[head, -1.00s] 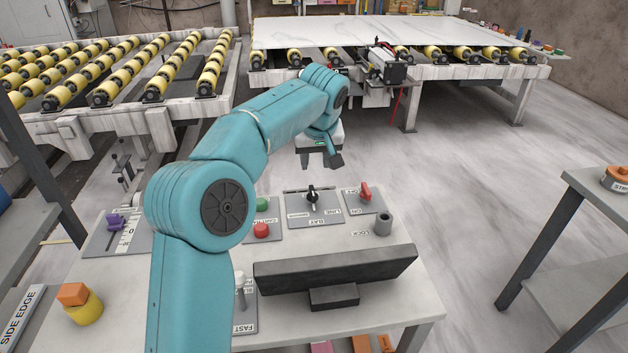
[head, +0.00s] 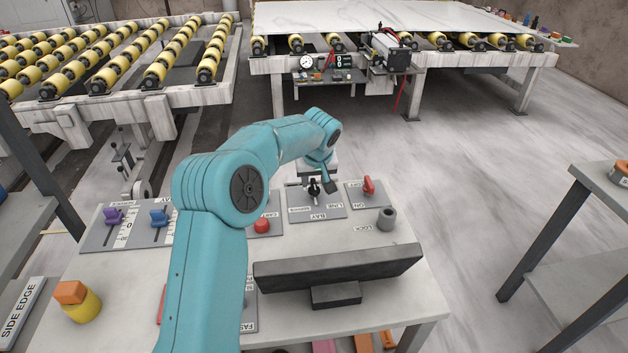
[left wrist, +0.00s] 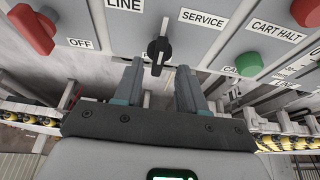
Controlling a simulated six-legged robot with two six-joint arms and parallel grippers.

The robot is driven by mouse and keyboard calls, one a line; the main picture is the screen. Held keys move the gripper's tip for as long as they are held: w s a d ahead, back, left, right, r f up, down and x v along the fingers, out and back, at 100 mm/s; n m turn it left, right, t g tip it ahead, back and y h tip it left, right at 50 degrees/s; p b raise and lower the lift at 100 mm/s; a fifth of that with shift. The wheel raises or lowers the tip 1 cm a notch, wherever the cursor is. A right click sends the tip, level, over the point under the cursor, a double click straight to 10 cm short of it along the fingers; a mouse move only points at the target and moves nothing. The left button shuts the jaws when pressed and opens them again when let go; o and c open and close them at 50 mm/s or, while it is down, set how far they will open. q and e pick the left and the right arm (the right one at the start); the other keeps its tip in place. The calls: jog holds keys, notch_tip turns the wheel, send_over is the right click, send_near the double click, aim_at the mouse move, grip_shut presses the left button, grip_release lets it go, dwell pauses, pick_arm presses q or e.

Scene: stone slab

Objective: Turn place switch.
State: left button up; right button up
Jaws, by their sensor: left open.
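A black rotary switch knob (head: 314,188) with a white mark sits on a grey plate (head: 316,207) lettered LINE, BAY and SERVICE. In the left wrist view the knob (left wrist: 159,52) stands just beyond and between the fingertips, tilted slightly. My left gripper (left wrist: 160,72) is open with one finger toward each side of the knob; I cannot tell whether either finger touches it. In the head view my left gripper (head: 320,186) is over the plate and partly covers it. My right gripper is not in view.
A red switch (head: 369,186) is on the plate to the right, and a red button (head: 262,225) is to the left. A grey cylinder (head: 387,218) and a dark tilted panel (head: 338,267) are nearer. Purple (head: 114,216) and blue (head: 158,217) levers stand at the left.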

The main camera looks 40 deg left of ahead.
aim_at(314, 187)
pick_arm(q)
jog(key=shift+x, duration=1.15)
jog(key=shift+w+f, duration=0.1)
jog(key=shift+f, duration=0.05)
jog(key=shift+w, duration=0.1)
grip_shut()
